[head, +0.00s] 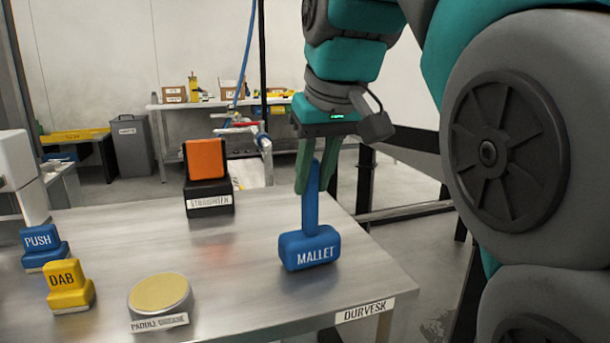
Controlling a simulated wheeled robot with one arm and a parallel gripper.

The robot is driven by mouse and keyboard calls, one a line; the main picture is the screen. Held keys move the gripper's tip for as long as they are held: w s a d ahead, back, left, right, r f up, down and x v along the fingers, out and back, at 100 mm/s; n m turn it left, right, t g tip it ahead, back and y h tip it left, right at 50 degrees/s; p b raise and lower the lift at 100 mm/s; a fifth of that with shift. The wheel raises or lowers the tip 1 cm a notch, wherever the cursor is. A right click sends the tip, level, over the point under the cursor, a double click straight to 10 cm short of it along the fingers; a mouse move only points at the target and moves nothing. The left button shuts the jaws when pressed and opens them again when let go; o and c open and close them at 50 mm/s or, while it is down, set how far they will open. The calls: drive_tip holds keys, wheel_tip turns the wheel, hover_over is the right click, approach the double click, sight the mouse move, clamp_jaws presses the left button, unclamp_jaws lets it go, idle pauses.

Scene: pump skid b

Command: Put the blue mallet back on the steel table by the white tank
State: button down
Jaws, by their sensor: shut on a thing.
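The blue mallet (309,248) is upright, head down and handle up, over the right part of the steel table (240,262). My gripper (316,182) points down and is shut on the upper part of its handle. The mallet's head is at or just above the tabletop; I cannot tell if it touches. A plate on the table's front edge reads DURVESK. No white tank can be clearly made out; a white body (18,178) at the left edge is only partly in view.
An orange block in a black labelled holder (208,192) stands at the table's back. A round yellow-topped tin (160,296), a yellow DAB block (69,288) and a blue PUSH block (43,248) stand at the front left. The tabletop around the mallet is clear.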

drive_tip(key=shift+f, duration=0.15)
drive_tip(key=c, duration=0.6)
unclamp_jaws()
